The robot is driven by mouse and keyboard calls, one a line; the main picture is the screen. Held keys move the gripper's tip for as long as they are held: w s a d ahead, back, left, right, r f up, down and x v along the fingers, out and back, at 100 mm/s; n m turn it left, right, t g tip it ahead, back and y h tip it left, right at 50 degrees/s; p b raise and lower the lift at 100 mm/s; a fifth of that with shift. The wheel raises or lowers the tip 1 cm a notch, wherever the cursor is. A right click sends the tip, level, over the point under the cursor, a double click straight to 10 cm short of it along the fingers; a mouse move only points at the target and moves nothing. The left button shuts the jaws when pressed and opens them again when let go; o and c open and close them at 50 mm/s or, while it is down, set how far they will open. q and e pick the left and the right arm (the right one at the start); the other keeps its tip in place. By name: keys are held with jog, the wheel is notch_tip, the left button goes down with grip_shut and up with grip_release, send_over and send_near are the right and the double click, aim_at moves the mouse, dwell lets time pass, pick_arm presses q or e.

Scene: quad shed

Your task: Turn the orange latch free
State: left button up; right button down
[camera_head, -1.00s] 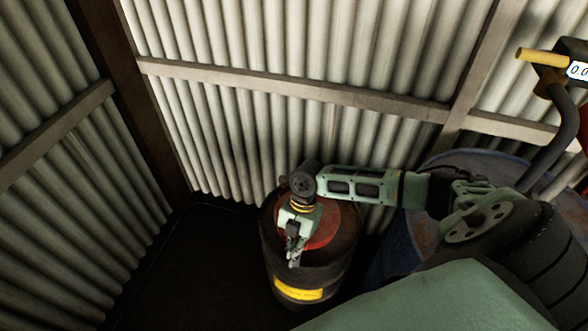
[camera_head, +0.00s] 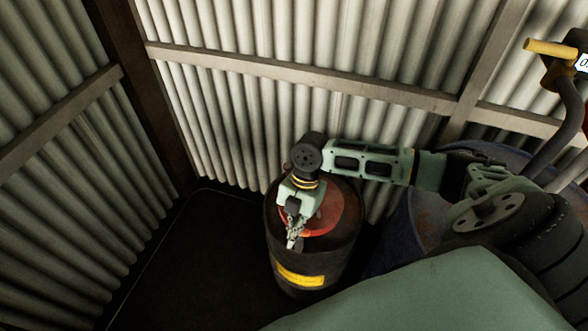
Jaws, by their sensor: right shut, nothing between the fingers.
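No orange latch can be made out in the head view. My right gripper (camera_head: 294,238) points down over a dark drum (camera_head: 338,256) with a red disc on its top (camera_head: 332,219). The gripper is shut and nothing shows between its fingers. Its tips show in front of the drum's near upper edge; I cannot tell whether they touch it. The gripper and wrist hide part of the drum's top. My left gripper is not in view.
The drum bears a yellow label (camera_head: 300,277). A larger blue drum (camera_head: 398,243) stands to its right, partly behind my arm. A yellow-handled device (camera_head: 550,48) is at the upper right. Corrugated walls (camera_head: 240,120) close the corner. Dark floor (camera_head: 200,260) lies clear to the left.

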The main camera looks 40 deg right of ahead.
jog(key=shift+v, duration=1.7)
